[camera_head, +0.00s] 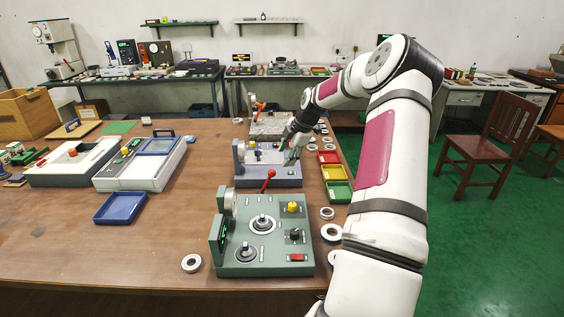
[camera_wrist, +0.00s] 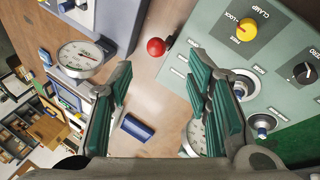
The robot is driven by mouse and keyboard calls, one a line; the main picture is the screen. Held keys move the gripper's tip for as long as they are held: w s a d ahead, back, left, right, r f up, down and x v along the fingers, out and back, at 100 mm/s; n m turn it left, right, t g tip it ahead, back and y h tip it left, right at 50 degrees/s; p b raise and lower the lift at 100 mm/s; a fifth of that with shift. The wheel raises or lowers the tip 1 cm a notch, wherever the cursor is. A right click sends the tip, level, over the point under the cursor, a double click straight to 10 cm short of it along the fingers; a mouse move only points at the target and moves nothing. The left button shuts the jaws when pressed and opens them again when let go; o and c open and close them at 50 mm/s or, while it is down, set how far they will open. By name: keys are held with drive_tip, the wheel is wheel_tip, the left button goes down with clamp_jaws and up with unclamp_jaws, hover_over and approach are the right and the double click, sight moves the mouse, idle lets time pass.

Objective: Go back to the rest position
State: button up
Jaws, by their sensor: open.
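My gripper (camera_head: 293,150) is open and empty, held above the grey-blue device (camera_head: 284,178) at the far right part of the table. In the wrist view its two green-padded fingers (camera_wrist: 162,88) are spread with nothing between them. My arm reaches in from the right. A bearing ring (camera_head: 191,263) lies at the left of the green device (camera_head: 265,262), and another ring (camera_head: 331,232) lies at its right. The green device also shows in the wrist view (camera_wrist: 215,30), with its yellow clamp knob (camera_wrist: 246,29) and the red lever ball (camera_wrist: 156,47).
The brown table (camera_head: 120,240) has a blue tray (camera_head: 119,207) and two white instruments at left. Red, yellow and green bins (camera_head: 338,191) stand on the right, close to my arm. A chair (camera_head: 494,140) stands on the green floor. The table's front left is mostly clear.

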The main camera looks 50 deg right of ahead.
drive_tip(key=shift+s+r, duration=0.2)
drive_tip(key=shift+r, duration=0.15)
drive_tip(key=shift+a, duration=0.1)
idle(0.3)
drive_tip(key=s+a+r+m+g+h, duration=0.1)
drive_tip(key=a+r, duration=0.4)
drive_tip(key=a, duration=0.5)
drive_tip(key=a+r+m, duration=0.2)
drive_tip(key=a+r, duration=0.4)
drive_tip(key=a, duration=0.3)
drive_tip(key=s+a+r+m+g+h, duration=0.1)
drive_tip(key=a+r, duration=0.4)
drive_tip(key=a, duration=0.5)
drive_tip(key=s+a+r+m+t, duration=0.1)
drive_tip(key=s+a+r+m, duration=0.45)
drive_tip(key=s+a, duration=0.6)
drive_tip(key=s+a+m+y, duration=0.1)
drive_tip(key=s+a+m, duration=0.1)
drive_tip(key=s, duration=0.4)
drive_tip(key=s+a+m+t+y, duration=0.1)
drive_tip(key=s+a+m, duration=0.1)
drive_tip(key=s+a, duration=0.3)
drive_tip(key=shift+s+f, duration=0.4)
drive_tip(key=shift+s, duration=0.25)
